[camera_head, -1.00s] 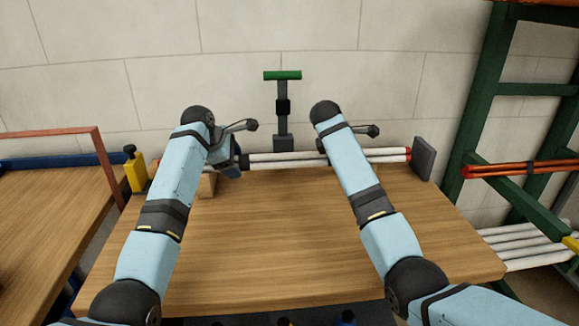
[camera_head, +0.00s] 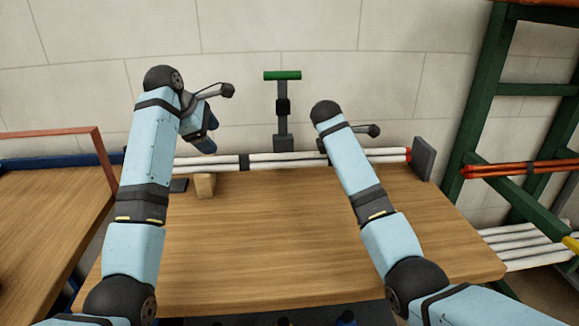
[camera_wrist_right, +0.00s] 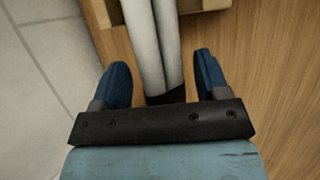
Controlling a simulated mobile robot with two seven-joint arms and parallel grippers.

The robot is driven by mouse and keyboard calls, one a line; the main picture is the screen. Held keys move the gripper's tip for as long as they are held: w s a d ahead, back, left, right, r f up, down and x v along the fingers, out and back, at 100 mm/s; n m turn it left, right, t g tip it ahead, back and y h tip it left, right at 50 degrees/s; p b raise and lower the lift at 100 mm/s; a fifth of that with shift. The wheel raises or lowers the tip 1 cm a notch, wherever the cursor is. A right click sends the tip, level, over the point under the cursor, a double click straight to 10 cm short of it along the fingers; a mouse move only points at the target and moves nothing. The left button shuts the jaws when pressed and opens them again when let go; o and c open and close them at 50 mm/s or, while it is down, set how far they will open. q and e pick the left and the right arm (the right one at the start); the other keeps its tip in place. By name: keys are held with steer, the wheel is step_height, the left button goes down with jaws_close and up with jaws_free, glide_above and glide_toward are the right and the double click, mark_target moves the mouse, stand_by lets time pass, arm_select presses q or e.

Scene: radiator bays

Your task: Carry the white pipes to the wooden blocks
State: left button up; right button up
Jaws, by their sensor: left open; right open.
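A pair of white pipes (camera_head: 285,160) lies along the back edge of the wooden table, with dark bands and a red right end. One wooden block (camera_head: 205,185) stands by the pipes at left. A wooden block (camera_wrist_right: 200,5) also shows under the pipes in the right wrist view. My left gripper (camera_head: 207,140) is open and empty, raised above the pipes' left part. My right gripper (camera_wrist_right: 163,72) is open, one blue finger on each side of the white pipes (camera_wrist_right: 150,40). In the head view it is mostly hidden behind its arm.
A dark upright plate (camera_head: 424,158) stands at the pipes' right end. A green-topped post (camera_head: 282,110) stands behind them. A green rack (camera_head: 480,110) at right holds red pipes (camera_head: 520,169) and more white pipes (camera_head: 520,245). The table's middle (camera_head: 270,240) is clear.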

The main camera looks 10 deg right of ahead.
steer(key=shift+a+r, duration=0.1)
steer(key=shift+r, duration=0.1)
steer(key=v, duration=1.1)
steer(key=shift+s+r, duration=0.2)
steer(key=shift+s, duration=0.05)
steer(key=shift+a+r, duration=0.1)
